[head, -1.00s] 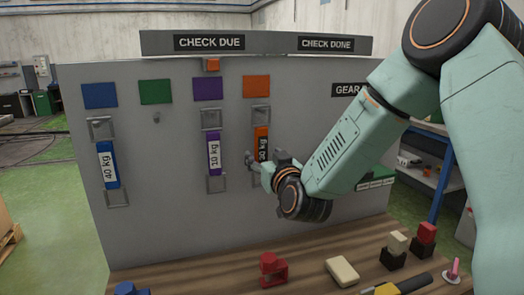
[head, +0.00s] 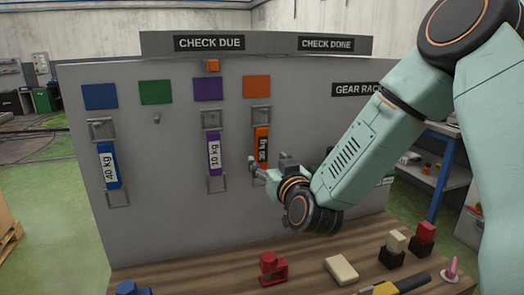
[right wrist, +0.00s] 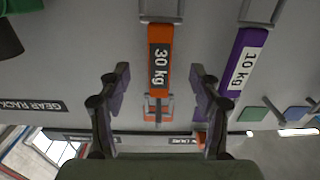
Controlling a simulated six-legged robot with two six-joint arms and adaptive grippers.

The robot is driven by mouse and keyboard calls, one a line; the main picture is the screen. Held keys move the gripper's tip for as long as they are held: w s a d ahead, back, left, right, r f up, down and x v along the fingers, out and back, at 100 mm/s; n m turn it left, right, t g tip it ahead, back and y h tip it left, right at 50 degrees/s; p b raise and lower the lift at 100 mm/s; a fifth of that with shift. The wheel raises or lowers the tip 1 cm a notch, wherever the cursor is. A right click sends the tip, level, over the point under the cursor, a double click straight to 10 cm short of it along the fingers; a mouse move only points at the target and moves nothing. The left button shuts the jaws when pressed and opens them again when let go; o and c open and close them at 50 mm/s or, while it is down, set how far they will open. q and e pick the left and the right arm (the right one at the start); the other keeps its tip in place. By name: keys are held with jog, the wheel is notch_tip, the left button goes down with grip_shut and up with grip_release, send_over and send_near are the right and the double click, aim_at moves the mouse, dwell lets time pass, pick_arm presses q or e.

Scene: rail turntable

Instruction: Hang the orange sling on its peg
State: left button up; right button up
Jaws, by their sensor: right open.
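The orange sling (head: 261,145), labelled 30 kg, hangs upright on the grey board below the orange square (head: 256,86). A grey metal ring (head: 261,115) is at its top end. My right gripper (head: 268,165) is open just in front of the sling's lower part and hides its lower end in the head view. In the right wrist view the sling (right wrist: 160,58) appears between the spread fingers (right wrist: 160,75), which do not appear to touch it. My left gripper is out of view.
The purple 10 kg sling (head: 214,153) hangs close by on the left, and the blue 40 kg sling (head: 108,165) farther left. The peg (head: 157,118) under the green square is bare. A red shackle (head: 272,268) and other items lie on the wooden bench (head: 215,280).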

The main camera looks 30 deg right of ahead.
jog(key=shift+p+v, duration=0.5)
jog(key=shift+v, duration=1.15)
